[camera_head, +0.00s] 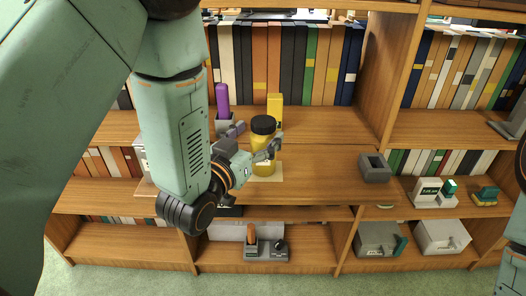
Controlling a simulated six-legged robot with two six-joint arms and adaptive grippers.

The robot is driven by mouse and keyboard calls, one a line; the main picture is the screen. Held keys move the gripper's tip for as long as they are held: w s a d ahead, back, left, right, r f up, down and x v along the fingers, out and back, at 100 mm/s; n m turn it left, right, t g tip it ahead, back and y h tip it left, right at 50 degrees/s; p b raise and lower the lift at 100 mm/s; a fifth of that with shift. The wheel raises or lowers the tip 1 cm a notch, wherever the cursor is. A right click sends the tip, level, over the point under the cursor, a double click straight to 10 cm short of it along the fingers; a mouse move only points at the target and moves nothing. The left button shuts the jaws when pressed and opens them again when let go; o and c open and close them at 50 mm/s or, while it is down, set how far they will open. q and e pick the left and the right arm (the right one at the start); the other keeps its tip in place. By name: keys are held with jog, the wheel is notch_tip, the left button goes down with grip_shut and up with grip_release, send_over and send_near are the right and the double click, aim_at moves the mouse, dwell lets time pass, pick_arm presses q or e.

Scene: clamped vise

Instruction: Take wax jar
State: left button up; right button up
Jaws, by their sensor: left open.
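Part of the jar's lower body is hidden behind this finger. I cannot tell whether the fingers touch the jar. My right gripper is not in view.
A purple-handled tool (222,99) stands in a grey holder left of the jar, and a yellow block (274,103) stands behind it. A grey open box (375,168) sits to the right. The shelf between jar and box is clear. Books (285,65) line the back.

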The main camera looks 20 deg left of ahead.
pick_arm(q)
jog(key=shift+w+d+f, duration=0.1)
jog(key=shift+w+d, duration=0.1)
jog(key=shift+w, duration=0.55)
jog(key=shift+w+d, duration=0.15)
jog(key=shift+w, duration=0.55)
jog(key=shift+s, duration=0.1)
jog(key=shift+c, duration=0.4)
jog(key=shift+c, duration=0.6)
jog(key=c, duration=0.5)
grip_shut()
